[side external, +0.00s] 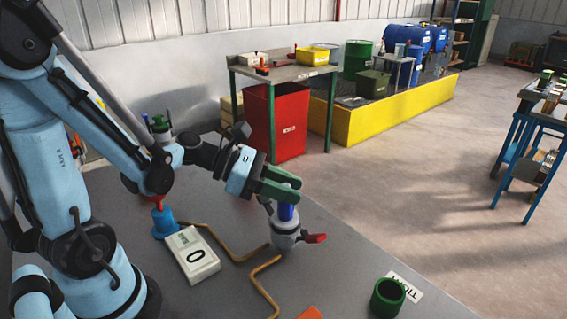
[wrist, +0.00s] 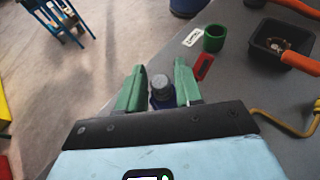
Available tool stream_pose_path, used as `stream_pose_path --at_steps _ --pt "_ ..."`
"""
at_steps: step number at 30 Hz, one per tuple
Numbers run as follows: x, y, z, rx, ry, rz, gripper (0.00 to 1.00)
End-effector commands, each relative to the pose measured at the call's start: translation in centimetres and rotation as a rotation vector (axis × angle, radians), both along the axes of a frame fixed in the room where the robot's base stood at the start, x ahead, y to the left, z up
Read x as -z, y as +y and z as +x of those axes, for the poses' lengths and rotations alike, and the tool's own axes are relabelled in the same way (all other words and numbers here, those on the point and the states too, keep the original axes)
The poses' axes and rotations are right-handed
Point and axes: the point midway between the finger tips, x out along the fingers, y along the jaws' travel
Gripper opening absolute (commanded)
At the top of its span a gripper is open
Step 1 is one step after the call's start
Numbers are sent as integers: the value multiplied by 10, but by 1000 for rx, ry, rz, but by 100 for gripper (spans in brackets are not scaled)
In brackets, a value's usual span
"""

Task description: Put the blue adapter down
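The blue adapter (side external: 286,212) is upright between the green fingers of my gripper (side external: 281,188). In the wrist view the gripper (wrist: 159,88) has a finger close on each side of the adapter (wrist: 161,102), and it looks shut on it. Below the adapter in the side view is a grey fitting with a red lever (side external: 316,238), low over the grey table (side external: 345,262). I cannot tell whether the fitting is joined to the adapter or whether it touches the table.
A blue cone-shaped piece (side external: 165,224) stands behind the box. A green ring (side external: 388,297) stands at front right beside a white label. A black box (wrist: 283,43) shows in the wrist view.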

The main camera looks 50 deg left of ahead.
Motion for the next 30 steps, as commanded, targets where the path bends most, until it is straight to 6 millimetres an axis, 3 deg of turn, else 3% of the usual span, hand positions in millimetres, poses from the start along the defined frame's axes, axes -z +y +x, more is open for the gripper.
stream_pose_path --at_steps 3,17,30 --pt "0 0 0 0 0 0 50" --pt "-7 0 -1 -1 0 0 50" --pt "-32 47 -47 -8 0 0 50"
